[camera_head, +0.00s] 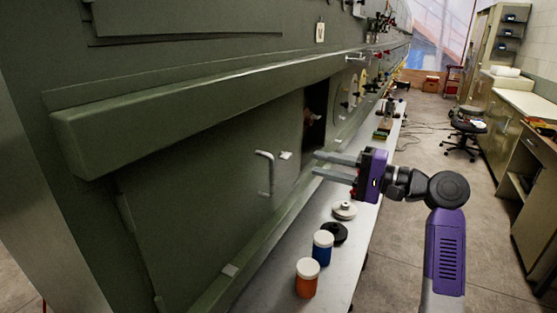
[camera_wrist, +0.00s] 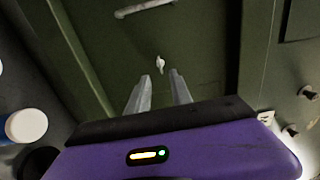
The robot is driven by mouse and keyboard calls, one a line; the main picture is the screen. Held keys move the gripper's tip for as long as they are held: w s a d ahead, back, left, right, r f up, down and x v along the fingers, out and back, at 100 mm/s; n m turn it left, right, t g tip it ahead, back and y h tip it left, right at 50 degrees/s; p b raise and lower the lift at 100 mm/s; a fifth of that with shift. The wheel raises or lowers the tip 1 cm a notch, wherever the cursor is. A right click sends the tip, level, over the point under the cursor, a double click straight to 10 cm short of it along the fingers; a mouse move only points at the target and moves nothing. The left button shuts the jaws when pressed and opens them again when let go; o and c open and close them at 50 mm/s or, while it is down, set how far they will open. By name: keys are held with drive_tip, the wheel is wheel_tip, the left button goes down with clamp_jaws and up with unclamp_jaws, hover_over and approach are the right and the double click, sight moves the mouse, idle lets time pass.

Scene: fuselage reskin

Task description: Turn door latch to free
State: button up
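The green door (camera_head: 200,205) is set in the fuselage side and looks shut, with a pale bar handle (camera_head: 265,173) on it. A small white latch (camera_head: 285,155) sits right of the handle, near the door's edge. In the wrist view the latch (camera_wrist: 160,64) lies just beyond the fingertips, roughly between their lines, and the handle (camera_wrist: 143,8) is at the top. My gripper (camera_head: 316,163) is open and empty, its two fingers pointing left toward the door. The fingers (camera_wrist: 160,82) appear apart from the latch.
A dark opening (camera_head: 315,115) lies right of the door. Below is a narrow bench (camera_head: 340,262) with an orange jar (camera_head: 307,279), a blue jar (camera_head: 322,248), a black disc (camera_head: 334,233) and a white disc (camera_head: 344,210). Floor right of the bench is clear near me.

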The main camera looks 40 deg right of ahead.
sight(289, 157)
drive_tip(key=p+x, duration=0.2)
drive_tip(key=x, duration=0.5)
drive_tip(key=shift+w+a, duration=0.1)
drive_tip(key=shift+w, duration=0.1)
drive_tip(key=shift+c, duration=0.5)
clamp_jaws()
drive_tip(key=shift+f, duration=0.1)
